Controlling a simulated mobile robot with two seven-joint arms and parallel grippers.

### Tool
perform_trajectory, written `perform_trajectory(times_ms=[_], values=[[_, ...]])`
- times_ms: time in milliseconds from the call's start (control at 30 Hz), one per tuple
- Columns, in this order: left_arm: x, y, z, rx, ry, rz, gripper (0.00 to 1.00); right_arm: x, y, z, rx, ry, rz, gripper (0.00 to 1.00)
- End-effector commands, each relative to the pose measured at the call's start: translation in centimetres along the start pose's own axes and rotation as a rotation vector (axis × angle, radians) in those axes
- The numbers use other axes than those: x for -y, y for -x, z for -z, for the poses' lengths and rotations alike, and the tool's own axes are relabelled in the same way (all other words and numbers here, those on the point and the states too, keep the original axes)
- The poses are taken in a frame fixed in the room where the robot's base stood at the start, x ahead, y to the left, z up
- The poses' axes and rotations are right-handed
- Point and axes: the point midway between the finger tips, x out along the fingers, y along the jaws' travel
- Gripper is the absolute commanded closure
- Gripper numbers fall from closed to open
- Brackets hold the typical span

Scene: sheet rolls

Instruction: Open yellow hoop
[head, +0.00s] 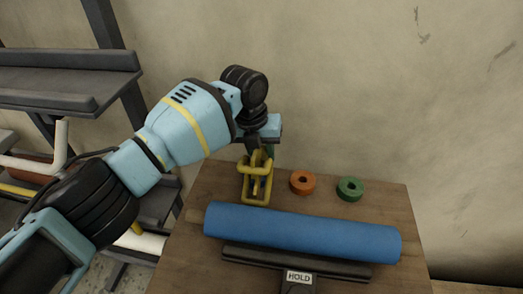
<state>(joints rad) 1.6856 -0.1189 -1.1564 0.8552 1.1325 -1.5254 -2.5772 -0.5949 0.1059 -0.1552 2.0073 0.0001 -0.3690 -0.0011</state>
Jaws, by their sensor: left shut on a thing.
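The yellow hoop (246,190) is at the back left of the wooden table, behind the left end of the blue roll. It has a squared, frame-like shape and looks tilted up off the table. My left gripper (257,160) points down from above and is shut on its upper part. The fingertips are partly hidden by the yellow hoop and by the gripper body. I cannot tell whether the hoop is open or closed. My right gripper is not in view.
A blue roll (300,233) lies across the table (385,202), behind a dark bar with a HOLD label (299,277). An orange ring (303,182) and a green ring (350,189) lie to the right of the hoop. A dark rack (70,60) stands at the left; a wall is behind.

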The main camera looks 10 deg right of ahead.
Motion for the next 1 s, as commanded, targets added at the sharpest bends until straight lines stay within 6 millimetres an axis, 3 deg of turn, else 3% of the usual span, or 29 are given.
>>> perform_trajectory(times_ms=[33,200,533,1000], values=[[-0.1,0.0,0.1,-0.003,0.003,-0.002,0.67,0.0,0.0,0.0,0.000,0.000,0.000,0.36],[-0.1,0.0,0.1,-0.003,0.002,-0.002,0.49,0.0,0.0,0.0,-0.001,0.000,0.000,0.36],[0.0,0.5,0.1,-0.002,0.000,0.000,0.49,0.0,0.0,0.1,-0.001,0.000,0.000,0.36],[-0.1,7.0,0.0,-0.001,0.002,-0.001,0.49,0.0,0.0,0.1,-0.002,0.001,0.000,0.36]])
